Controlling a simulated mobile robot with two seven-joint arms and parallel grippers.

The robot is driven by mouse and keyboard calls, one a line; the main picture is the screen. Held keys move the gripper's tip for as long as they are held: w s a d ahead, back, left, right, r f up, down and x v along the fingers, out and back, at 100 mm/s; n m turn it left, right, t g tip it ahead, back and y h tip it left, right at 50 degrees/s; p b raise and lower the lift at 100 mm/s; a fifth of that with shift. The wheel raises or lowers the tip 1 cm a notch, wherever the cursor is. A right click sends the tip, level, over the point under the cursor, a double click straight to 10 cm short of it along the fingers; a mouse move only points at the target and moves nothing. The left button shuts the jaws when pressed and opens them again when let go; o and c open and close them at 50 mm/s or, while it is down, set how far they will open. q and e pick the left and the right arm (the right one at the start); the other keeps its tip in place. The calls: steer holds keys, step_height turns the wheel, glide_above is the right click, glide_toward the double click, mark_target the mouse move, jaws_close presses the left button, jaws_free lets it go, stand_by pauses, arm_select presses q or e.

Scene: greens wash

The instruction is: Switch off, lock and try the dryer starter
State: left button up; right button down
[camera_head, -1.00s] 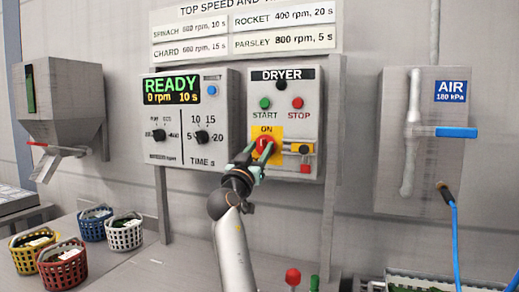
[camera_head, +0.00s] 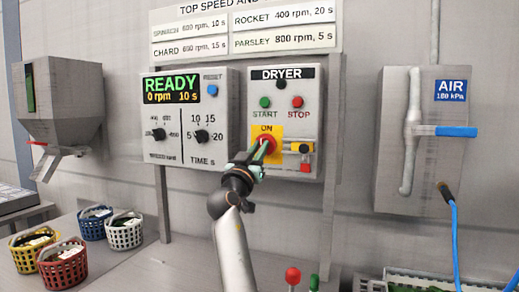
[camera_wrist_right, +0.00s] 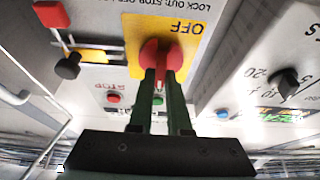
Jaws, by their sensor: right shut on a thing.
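The dryer starter (camera_head: 311,128) is a grey box on the wall panel, with a green START button (camera_head: 265,102) and a red STOP button (camera_head: 298,103). Its red rotary handle (camera_wrist_right: 160,50) sits on a yellow plate (camera_wrist_right: 188,22). ON shows in the head view and OFF in the wrist view. My right gripper (camera_wrist_right: 161,88) is shut on the red handle, its fingers covering part of it. Right of the plate is a yellow bar with a black knob (camera_head: 304,149) and a small red block (camera_head: 305,167) below. My left gripper is out of view.
Left of the starter is a control box (camera_head: 219,155) whose display reads READY. Farther right is the AIR panel (camera_head: 400,180) with a blue lever and hose. Several baskets (camera_head: 64,266) stand on the bench at the left. Red and green knobs (camera_head: 292,276) rise at the bottom.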

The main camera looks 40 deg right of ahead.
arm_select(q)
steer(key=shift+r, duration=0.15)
